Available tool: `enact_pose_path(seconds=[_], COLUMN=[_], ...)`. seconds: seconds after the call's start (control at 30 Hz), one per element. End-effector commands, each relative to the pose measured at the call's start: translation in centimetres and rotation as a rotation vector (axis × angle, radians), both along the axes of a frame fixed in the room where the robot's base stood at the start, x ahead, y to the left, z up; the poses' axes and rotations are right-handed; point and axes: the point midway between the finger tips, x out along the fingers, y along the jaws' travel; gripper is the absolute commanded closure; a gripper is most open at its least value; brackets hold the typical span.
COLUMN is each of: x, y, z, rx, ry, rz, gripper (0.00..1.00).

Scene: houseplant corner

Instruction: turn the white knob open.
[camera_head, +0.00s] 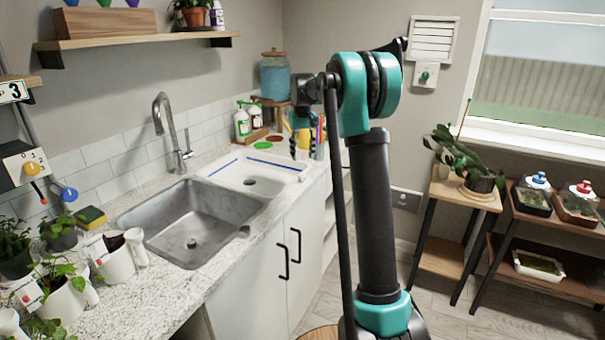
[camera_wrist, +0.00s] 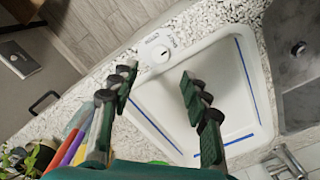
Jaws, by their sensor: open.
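The white knob (camera_wrist: 160,53) is a small round dial on the rim of the white basin (camera_wrist: 233,85), with small dark lettering beside it, too small to read for certain. In the head view my gripper (camera_head: 303,145) hangs over the basin's far right side.
A steel sink (camera_head: 192,232) and a tall faucet (camera_head: 166,130) lie left of the basin. Colored pens or tools (camera_wrist: 73,145) stand close to my gripper. Soap bottles (camera_head: 242,122) and a blue jar (camera_head: 275,76) stand behind. Potted plants (camera_head: 66,295) crowd the near left counter.

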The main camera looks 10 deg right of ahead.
Motion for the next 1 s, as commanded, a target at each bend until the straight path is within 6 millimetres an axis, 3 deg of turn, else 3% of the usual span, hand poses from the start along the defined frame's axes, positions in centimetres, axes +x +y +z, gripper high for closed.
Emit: enact_pose_path(seconds=[0.2, 0.4, 0.6, 0.87, 1.0], x=[0.0, 0.0, 0.0, 0.0, 0.0], y=[0.0, 0.0, 0.0, 0.0, 0.0], z=[-4.4, -7.2, -8.4, -8.5, -8.5], rx=[0.0, 0.0, 0.0, 0.0, 0.0], ry=[0.0, 0.0, 0.0, 0.0, 0.0], rz=[0.0, 0.0, 0.0, 0.0, 0.0], gripper=[0.53, 0.53, 0.53, 0.53, 0.68])
